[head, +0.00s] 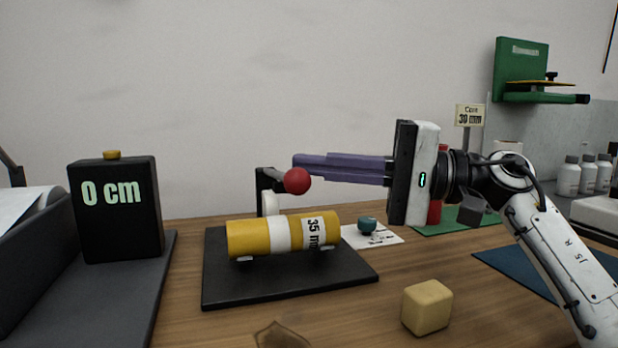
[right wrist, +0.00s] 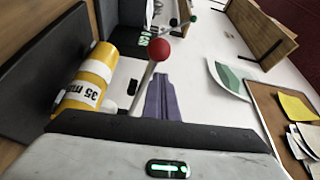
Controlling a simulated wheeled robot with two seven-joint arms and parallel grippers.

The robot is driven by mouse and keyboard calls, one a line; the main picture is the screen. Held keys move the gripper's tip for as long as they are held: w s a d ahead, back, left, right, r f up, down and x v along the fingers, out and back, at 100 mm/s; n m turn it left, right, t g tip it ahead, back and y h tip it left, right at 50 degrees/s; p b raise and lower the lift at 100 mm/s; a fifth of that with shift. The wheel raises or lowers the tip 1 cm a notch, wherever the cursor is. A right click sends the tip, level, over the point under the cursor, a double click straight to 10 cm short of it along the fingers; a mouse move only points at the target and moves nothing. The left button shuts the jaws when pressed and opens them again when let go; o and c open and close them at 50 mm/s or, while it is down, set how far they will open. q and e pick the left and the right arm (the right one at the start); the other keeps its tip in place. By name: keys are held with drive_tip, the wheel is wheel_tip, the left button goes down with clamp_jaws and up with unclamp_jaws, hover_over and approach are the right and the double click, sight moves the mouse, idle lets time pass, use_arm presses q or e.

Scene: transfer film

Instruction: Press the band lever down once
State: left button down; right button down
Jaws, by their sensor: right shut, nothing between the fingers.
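The band lever ends in a red ball knob (head: 297,181). Its dark upright (head: 267,182) stands behind a yellow roll (head: 262,238) with a white band and a "35 mm" label, on a black base plate (head: 228,290). My right gripper (head: 297,162) comes in from the right with its purple fingers shut and empty. In the head view the fingertips overlap the knob's top edge; contact cannot be told. In the right wrist view the red knob (right wrist: 159,49) lies just beyond the purple fingertips (right wrist: 159,78). My left gripper is out of view.
A black display (head: 115,210) reading "0 cm" stands at the left. A yellow block (head: 427,306) lies at front right. A small teal object (head: 367,225) sits on a white card behind the plate.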

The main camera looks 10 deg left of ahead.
drive_tip(key=w+d+f, duration=0.2)
drive_tip(key=d+f, duration=0.1)
drive_tip(key=d, duration=0.6)
drive_tip(key=shift+w+f, duration=0.15)
drive_tip(key=shift+f, duration=0.1)
